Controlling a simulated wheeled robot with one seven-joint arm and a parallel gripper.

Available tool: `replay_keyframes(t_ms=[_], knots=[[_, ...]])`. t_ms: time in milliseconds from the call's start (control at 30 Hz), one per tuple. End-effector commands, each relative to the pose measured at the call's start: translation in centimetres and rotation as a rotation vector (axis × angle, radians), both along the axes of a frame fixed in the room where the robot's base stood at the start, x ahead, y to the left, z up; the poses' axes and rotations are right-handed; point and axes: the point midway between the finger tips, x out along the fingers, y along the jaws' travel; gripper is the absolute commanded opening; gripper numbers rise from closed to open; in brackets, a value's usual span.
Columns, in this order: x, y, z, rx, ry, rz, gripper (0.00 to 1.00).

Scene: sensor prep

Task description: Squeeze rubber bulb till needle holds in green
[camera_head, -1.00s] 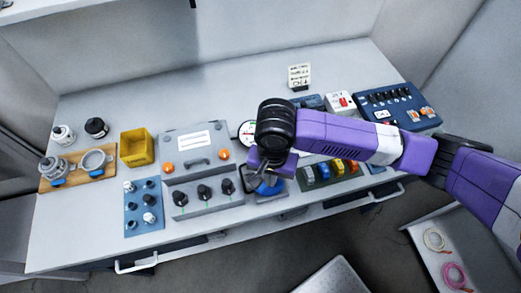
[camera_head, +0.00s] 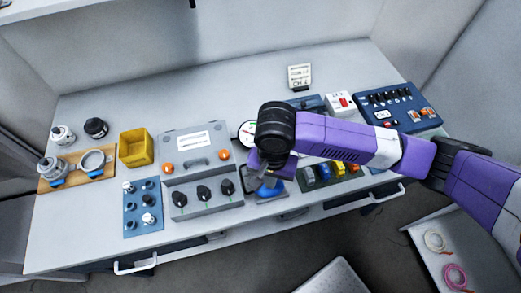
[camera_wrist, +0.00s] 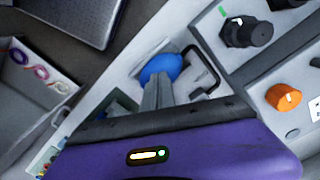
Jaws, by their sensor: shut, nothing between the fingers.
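The blue rubber bulb (camera_head: 268,190) sits on a small base at the front of the bench, partly hidden under my gripper. It also shows in the wrist view (camera_wrist: 160,68), just beyond my fingertips. My gripper (camera_head: 262,174) is shut and empty, its fingers (camera_wrist: 158,88) together over the near side of the bulb; I cannot tell whether they touch it. The white round gauge (camera_head: 246,133) stands behind, partly covered by my wrist. Its needle and green zone cannot be read.
A black bracket (camera_wrist: 207,68) stands close beside the bulb. A yellow bin (camera_head: 136,147) stands farther left.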

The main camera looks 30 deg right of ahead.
Motion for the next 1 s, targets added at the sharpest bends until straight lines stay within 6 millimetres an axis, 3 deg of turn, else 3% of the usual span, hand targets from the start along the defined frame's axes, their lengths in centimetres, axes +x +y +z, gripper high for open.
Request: replay_keyframes(t_ms=[1000], knots=[[0.0,0.0,6.9,0.001,0.001,0.000,0.00]])
